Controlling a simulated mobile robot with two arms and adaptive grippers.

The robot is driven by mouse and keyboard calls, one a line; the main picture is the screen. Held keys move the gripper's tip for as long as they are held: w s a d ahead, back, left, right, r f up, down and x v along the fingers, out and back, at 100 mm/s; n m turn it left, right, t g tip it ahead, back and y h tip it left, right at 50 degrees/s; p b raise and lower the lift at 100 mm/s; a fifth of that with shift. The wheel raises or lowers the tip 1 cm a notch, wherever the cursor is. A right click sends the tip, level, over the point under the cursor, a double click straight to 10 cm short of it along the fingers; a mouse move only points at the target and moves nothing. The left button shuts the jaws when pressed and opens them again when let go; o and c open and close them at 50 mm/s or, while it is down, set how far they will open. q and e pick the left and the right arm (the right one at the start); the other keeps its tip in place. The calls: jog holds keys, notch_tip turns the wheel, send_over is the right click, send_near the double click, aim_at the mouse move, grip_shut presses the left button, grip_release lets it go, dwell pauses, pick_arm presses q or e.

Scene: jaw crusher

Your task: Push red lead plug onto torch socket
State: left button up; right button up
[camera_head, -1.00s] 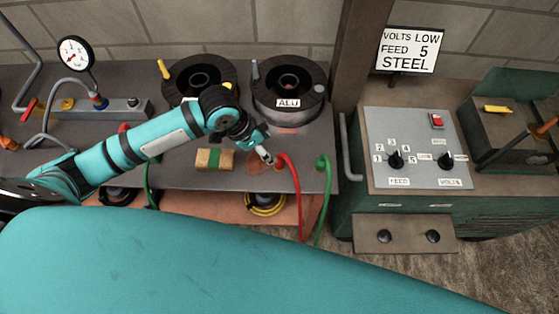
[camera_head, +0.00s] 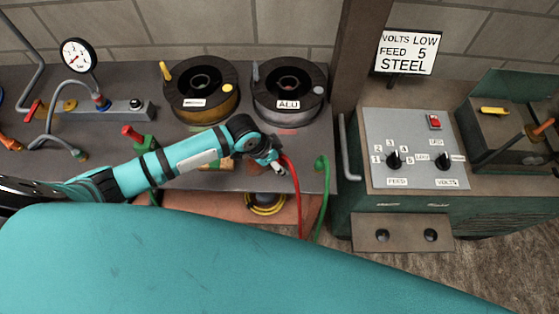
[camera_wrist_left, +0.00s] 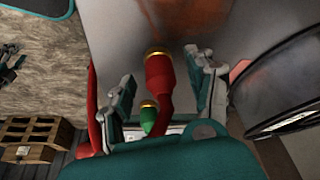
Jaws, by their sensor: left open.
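The red lead plug (camera_wrist_left: 158,75) has a brass-coloured ring at its end and shows between the spread fingers of my left gripper (camera_wrist_left: 164,88) in the left wrist view. The fingers stand apart on either side, and I see no clear grip on it. In the head view, my open left gripper (camera_head: 277,165) is at the top of the red lead (camera_head: 293,175), near the front edge of the bench; the wrist hides part of the plug there. A green plug (camera_wrist_left: 148,118) shows close to the red one. I cannot tell which fitting is the torch socket.
The green lead (camera_head: 324,180) hangs just right of the red one. Two wire spools (camera_head: 201,95) stand behind the arm. A red and green fitting (camera_head: 137,136) stands behind the forearm. The control panel (camera_head: 415,150) is to the right.

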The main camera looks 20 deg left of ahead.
pick_arm(q)
jog(key=shift+w+d+f, duration=0.2)
jog(key=shift+f, duration=0.45)
jog(key=shift+c, duration=0.2)
jog(key=c, duration=1)
jog(key=shift+r, duration=0.15)
jog(key=shift+r, duration=0.55)
notch_tip(320, 180, up, 2)
jog(key=shift+r+b, duration=0.15)
jog(key=shift+b, duration=0.4)
jog(key=s+d+b, duration=0.1)
jog(key=s+d, duration=0.1)
jog(key=s, duration=0.2)
jog(key=s+d+r, duration=0.1)
jog(key=s+d, duration=0.2)
jog(key=s, duration=0.2)
jog(key=s+d+b, duration=0.1)
jog(key=s+d, duration=0.2)
jog(key=s, duration=0.1)
jog(key=shift+s+d+r+b, duration=0.15)
jog(key=shift+s+r+b, duration=0.05)
jog(key=shift+s+b, duration=0.15)
grip_shut()
jog(key=shift+f, duration=0.1)
